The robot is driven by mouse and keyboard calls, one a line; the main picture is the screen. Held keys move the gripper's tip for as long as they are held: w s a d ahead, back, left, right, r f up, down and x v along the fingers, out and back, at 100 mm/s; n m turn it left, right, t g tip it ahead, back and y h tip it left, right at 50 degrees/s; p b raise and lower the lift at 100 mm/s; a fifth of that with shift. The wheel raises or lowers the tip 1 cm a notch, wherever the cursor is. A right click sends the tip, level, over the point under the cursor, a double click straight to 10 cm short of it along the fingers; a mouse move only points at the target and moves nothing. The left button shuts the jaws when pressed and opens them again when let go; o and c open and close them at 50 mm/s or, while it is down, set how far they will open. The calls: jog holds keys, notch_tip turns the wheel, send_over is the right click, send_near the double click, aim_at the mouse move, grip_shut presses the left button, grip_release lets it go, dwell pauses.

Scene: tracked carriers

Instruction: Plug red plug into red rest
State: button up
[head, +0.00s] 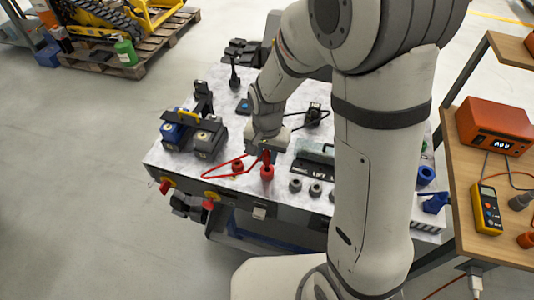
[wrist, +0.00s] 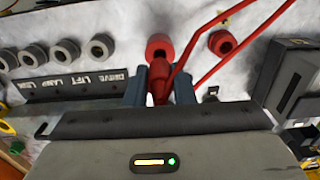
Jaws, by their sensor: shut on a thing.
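My gripper (wrist: 160,88) is shut on the red plug (wrist: 158,80), one finger on each side of it. In the head view my gripper (head: 264,151) is low over the light bench top, and the plug is mostly hidden by it. A red cable (wrist: 215,30) runs from the plug. Two round red sockets stand on the bench. One red socket (wrist: 160,46) is directly in front of the plug and shows in the head view (head: 267,173). The other red socket (wrist: 222,42) has an open hole and is beside it (head: 238,166). I cannot tell whether the plug touches the nearer socket.
Several grey sockets (wrist: 66,51) stand near a dark label strip (wrist: 75,86). Blue and grey blocks (head: 207,138) are left of my gripper. A wooden side table (head: 480,235) carries an orange meter box (head: 495,125) and a yellow multimeter (head: 487,208).

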aim_at(267, 162)
jog(key=shift+f+b, duration=1.35)
jog(key=shift+f, duration=0.4)
jog(key=o, duration=1)
jog(key=shift+o, duration=0.2)
notch_tip(267, 162, up, 8)
jog(key=shift+f, duration=0.1)
jog(key=shift+s+d+r, duration=0.1)
jog(key=shift+d+r, duration=0.1)
jog(key=s+d+r+n+t, duration=0.2)
jog(key=s+d+r+n, duration=0.2)
jog(key=s+d+r, duration=0.5)
jog(key=s+d, duration=0.3)
jog(key=shift+t, duration=0.3)
